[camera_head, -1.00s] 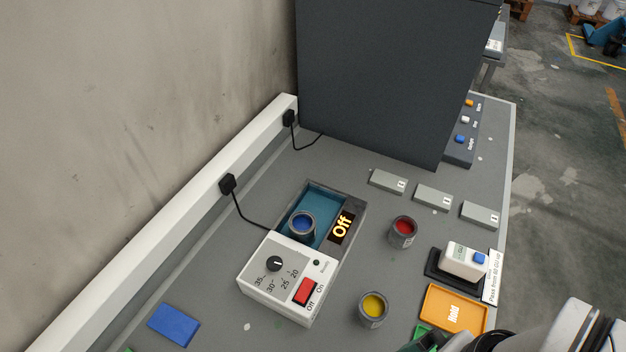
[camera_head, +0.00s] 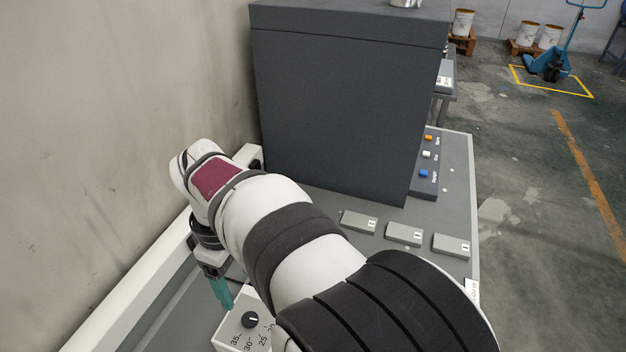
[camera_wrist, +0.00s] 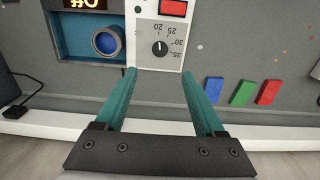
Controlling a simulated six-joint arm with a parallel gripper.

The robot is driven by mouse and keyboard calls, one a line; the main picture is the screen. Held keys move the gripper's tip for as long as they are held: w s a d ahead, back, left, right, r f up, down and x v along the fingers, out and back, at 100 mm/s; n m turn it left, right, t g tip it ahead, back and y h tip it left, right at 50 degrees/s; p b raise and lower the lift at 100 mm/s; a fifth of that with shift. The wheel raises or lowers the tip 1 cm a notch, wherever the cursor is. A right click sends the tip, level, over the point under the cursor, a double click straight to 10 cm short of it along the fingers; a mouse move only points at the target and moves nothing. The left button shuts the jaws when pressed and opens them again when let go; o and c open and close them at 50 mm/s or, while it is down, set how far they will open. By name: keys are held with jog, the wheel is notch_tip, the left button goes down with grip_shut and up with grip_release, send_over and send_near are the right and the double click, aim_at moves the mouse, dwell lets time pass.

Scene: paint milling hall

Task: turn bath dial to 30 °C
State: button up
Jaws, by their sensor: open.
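The bath dial is a black knob (camera_head: 250,320) with a white mark, on the white control box (camera_head: 229,336). The scale reads 20, 25, 30, 35. In the wrist view the dial (camera_wrist: 159,48) is in full sight, and its mark appears to run towards 20, though it is small. My gripper (camera_wrist: 159,72) has teal fingers, spread apart and empty. The dial lies ahead of the gap between the fingertips, untouched as far as I can tell. In the head view my gripper (camera_head: 224,303) hangs just beyond the box, and my arm hides much of the bench.
The wrist view shows the red switch (camera_wrist: 173,8), the lit display (camera_wrist: 82,3) reading Off, and a blue-filled can (camera_wrist: 107,41) in the bath basin (camera_wrist: 62,48). Blue, green and red plates (camera_wrist: 242,93) lie right. A dark cabinet (camera_head: 345,110) stands behind my arm.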

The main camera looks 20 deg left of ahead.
aim_at(250, 318)
notch_tip(250, 318, down, 12)
jog(key=shift+f, duration=0.1)
jog(key=shift+c, duration=0.2)
grip_shut()
